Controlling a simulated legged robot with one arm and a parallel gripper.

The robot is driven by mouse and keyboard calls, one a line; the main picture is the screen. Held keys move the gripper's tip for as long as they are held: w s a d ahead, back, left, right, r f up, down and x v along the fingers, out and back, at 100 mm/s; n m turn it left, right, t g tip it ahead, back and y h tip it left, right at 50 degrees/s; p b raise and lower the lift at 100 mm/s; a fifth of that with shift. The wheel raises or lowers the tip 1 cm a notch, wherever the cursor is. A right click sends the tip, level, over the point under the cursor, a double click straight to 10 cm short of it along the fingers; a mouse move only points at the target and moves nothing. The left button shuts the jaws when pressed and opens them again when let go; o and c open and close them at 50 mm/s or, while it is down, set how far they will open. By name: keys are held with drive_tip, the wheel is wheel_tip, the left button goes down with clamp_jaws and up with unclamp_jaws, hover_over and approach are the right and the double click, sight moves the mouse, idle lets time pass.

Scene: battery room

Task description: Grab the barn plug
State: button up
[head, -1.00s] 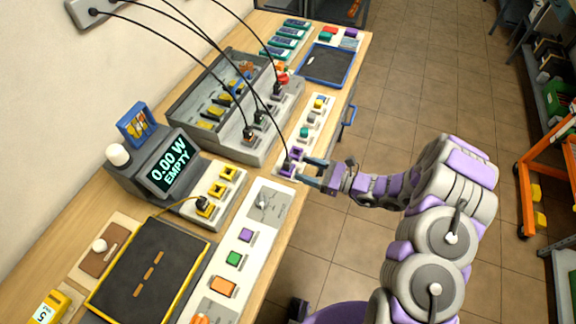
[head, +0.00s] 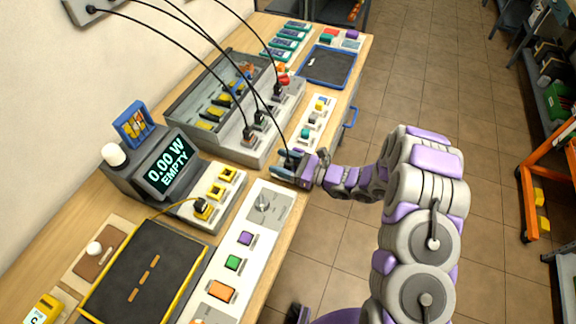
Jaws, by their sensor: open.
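Several black cables run from the grey wall box to plugs on the bench. One cable ends at a dark plug (head: 289,163) at the front of the bench. My gripper (head: 284,168) is open around or right beside this plug and hides most of it and the purple socket under it. I cannot tell whether the fingers touch it. Other dark plugs stand in the grey rack: one at its near end (head: 248,132), one in the middle (head: 260,116) and one farther back (head: 276,90). No readable label shows which is the barn plug.
A meter (head: 168,172) reading "0.00 W EMPTY" stands left of my gripper. A white panel with coloured blocks (head: 314,122) lies beyond it, and a dial panel (head: 265,206) lies nearer. The blue-edged tray (head: 327,66) is at the back. Open floor lies right of the bench.

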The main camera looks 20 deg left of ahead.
drive_tip(key=c, duration=1)
drive_tip(key=shift+r, duration=0.15)
drive_tip(key=shift+c, duration=0.2)
